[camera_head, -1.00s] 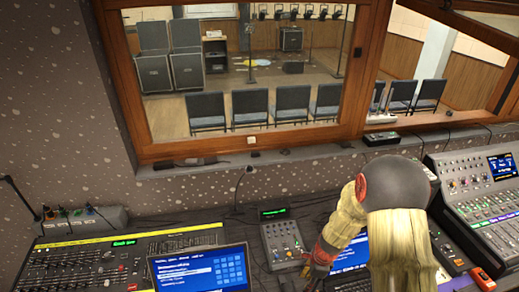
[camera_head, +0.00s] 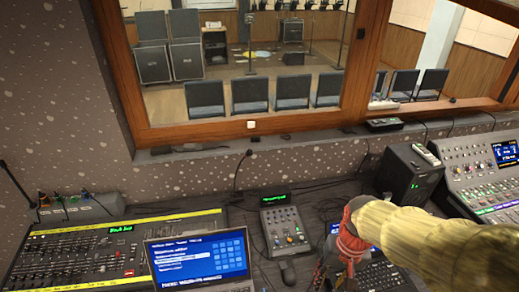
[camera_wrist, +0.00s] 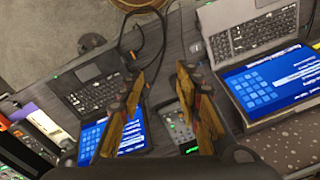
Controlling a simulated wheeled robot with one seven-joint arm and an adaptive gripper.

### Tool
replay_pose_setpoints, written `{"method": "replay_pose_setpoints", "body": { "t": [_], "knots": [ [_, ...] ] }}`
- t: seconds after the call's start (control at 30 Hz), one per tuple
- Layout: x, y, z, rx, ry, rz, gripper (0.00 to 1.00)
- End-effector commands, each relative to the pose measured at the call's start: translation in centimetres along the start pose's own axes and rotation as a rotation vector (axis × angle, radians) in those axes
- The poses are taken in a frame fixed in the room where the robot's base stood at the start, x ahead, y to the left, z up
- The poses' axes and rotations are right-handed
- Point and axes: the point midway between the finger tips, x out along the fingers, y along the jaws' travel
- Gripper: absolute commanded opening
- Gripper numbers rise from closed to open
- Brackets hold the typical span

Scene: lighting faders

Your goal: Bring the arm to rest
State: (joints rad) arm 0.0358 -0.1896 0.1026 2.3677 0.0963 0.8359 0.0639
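My gripper (camera_head: 335,272) hangs below my arm's red wrist joint at the lower middle right of the head view, above the desk in front of the small fader box. In the wrist view the two fingers of my gripper (camera_wrist: 172,66) stand apart with nothing between them. My arm, in a yellowish sleeve, reaches in from the right and hides part of the desk. The small fader box (camera_head: 285,228) sits left of my gripper and also shows beyond the fingers in the wrist view (camera_wrist: 178,128).
A lighting console (camera_head: 85,262) lies at left behind an open laptop (camera_head: 205,262). A mouse (camera_head: 287,272) lies by the fader box. A black box (camera_head: 408,176) and a large mixer (camera_head: 480,175) stand at right. A wooden window frame (camera_head: 250,125) rises behind the desk.

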Motion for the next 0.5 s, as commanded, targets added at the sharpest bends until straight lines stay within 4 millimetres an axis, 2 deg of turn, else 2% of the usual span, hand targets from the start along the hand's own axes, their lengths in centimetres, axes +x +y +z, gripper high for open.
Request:
{"method": "replay_pose_setpoints", "body": {
  "t": [0.2,0.5],
  "knots": [
    [-3.3,1.1,3.0,-0.132,0.143,0.036,0.34],
    [-7.2,1.4,5.4,-0.17,0.386,0.041,0.34]
  ]
}}
